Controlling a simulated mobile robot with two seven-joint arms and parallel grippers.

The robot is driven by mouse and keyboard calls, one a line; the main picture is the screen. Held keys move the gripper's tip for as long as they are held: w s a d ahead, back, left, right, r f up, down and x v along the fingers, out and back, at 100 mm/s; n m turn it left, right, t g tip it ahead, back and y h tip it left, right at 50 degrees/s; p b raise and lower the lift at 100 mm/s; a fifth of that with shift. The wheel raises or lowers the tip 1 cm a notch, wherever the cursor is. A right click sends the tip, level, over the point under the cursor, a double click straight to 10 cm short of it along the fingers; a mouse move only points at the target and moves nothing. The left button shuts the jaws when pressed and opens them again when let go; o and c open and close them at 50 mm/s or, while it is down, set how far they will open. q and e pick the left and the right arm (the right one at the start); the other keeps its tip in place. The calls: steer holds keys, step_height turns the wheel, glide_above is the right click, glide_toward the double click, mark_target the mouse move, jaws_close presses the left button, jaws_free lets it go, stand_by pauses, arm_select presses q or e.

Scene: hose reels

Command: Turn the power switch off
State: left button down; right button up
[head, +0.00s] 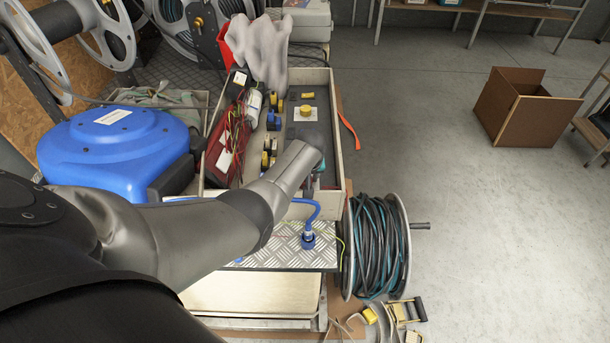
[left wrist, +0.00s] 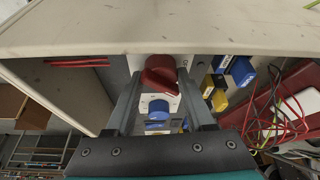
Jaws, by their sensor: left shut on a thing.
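The power switch, a red rotary knob (left wrist: 160,74) on a white plate, shows in the left wrist view between my gripper's fingertips. My left gripper (left wrist: 160,84) is shut on this red knob, one finger on each side. In the head view my left arm reaches over the open box (head: 335,185), with the gripper (head: 312,182) low inside it. There the arm hides the red knob. A blue part (left wrist: 158,109) sits below the knob, between the fingers. My right gripper is in neither view.
The box wall (left wrist: 200,30) runs close across the top of the wrist view. Red wires (head: 233,130) and a yellow button (head: 306,113) lie within the box. A blue reel (head: 115,150) stands left, a cable drum (head: 376,245) right.

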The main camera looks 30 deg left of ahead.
arm_select(q)
steer(key=n+g+y+b, duration=0.1)
steer(key=n+b, duration=0.1)
steer(key=n, duration=0.1)
steer(key=shift+w+f+n, duration=0.1)
steer(key=shift+w+n, duration=0.05)
steer(key=shift+n, duration=0.25)
steer(key=shift+n+g+y+b, duration=0.3)
steer(key=shift+n+g+b, duration=0.5)
steer(key=shift+n+b, duration=1)
steer(key=shift+n, duration=0.3)
steer(key=shift+c, duration=1.5)
jaws_free()
steer(key=shift+d+r+p, duration=0.25)
steer(key=shift+r+p, duration=0.3)
steer(key=p+v, duration=0.5)
steer(key=v, duration=0.9)
steer(key=shift+p, duration=0.4)
